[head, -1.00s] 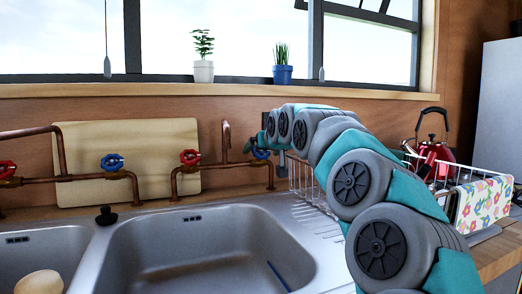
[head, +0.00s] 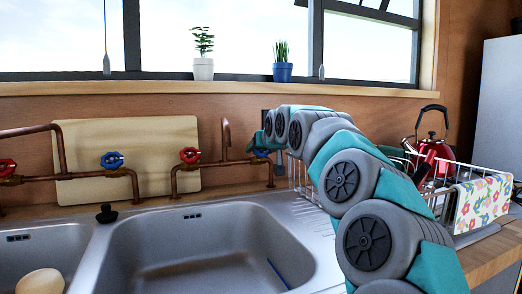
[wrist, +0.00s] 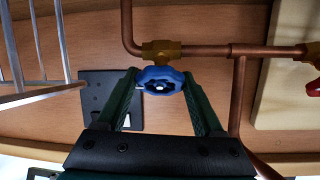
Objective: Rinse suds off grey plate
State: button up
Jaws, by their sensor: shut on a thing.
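The right-hand blue tap handle (wrist: 162,80) sits on a copper pipe with a brass fitting. In the wrist view my gripper (wrist: 161,76) has one dark green finger on each side of this handle and is shut on it. In the head view the handle (head: 259,154) is partly hidden by my gripper and arm. The right sink basin (head: 190,240) is below, with a thin blue object (head: 278,276) at its right side. No grey plate, suds or running water is visible.
A red tap handle (head: 190,155) and another blue one (head: 112,160) are on the left. A cutting board (head: 85,140) leans behind the pipes. A wire dish rack (head: 445,200) with a floral cloth (head: 480,203) and a red kettle (head: 437,152) are right of my arm.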

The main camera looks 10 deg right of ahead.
jog(key=c, duration=0.3)
jog(key=shift+n, duration=0.4)
jog(key=shift+r+n+y, duration=0.1)
jog(key=shift+n+y, duration=0.5)
jog(key=shift+n, duration=0.1)
jog(key=shift+n+y, duration=0.5)
jog(key=shift+n, duration=0.2)
jog(key=o, duration=1.4)
jog(key=shift+c, duration=0.2)
jog(key=shift+s, duration=0.1)
